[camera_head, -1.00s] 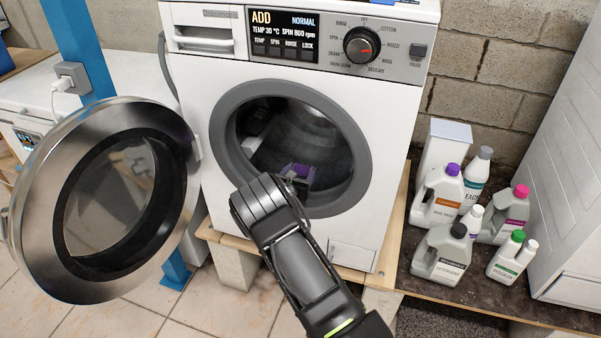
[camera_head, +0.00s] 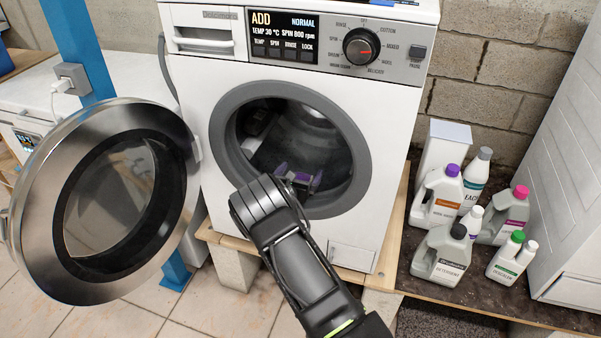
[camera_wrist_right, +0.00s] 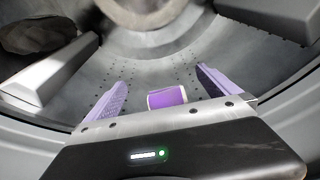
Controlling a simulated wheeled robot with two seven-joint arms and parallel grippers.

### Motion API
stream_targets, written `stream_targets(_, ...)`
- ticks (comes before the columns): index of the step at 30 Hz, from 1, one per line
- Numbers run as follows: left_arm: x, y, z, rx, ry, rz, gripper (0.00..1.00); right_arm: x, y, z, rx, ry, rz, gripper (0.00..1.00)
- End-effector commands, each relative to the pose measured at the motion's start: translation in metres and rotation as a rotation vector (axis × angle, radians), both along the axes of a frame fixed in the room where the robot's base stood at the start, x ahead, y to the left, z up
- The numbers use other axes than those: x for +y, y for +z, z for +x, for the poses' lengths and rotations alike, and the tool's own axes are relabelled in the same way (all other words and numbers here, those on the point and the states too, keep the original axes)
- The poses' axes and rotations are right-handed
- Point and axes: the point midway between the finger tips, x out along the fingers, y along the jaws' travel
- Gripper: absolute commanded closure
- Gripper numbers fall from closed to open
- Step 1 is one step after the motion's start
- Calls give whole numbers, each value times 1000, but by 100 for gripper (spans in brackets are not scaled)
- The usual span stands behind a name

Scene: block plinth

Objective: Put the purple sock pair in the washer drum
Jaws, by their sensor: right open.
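The purple sock pair (camera_wrist_right: 167,97) is a small roll with a pale edge in the right wrist view, inside the perforated washer drum (camera_wrist_right: 215,50). My right gripper (camera_wrist_right: 160,78) is open, its two purple-faced fingers apart on either side of the sock pair with gaps showing. In the head view my right arm reaches through the round opening of the washer (camera_head: 385,120), and the right gripper (camera_head: 299,178) is low in the drum. The sock pair is hard to tell from the purple fingers there. The washer door (camera_head: 180,205) stands wide open at the left. My left gripper is out of view.
A pale drum paddle (camera_wrist_right: 50,78) and a dark rounded item (camera_wrist_right: 42,30) are at the left inside the drum. Several bottles, including a grey detergent jug (camera_head: 440,255), stand on the right. The grey door ring (camera_head: 362,165) surrounds my arm.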

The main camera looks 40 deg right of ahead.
Motion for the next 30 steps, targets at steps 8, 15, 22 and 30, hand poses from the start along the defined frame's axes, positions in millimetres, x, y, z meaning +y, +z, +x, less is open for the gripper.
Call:
stream_targets(8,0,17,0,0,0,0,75,19,8,-12,1,1,0,0)
stream_targets(15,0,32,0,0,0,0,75,40,13,-27,2,2,1,0)
stream_targets(22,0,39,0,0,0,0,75,55,15,-38,0,1,1,0)
stream_targets(30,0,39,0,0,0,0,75,56,14,-39,0,0,0,0)
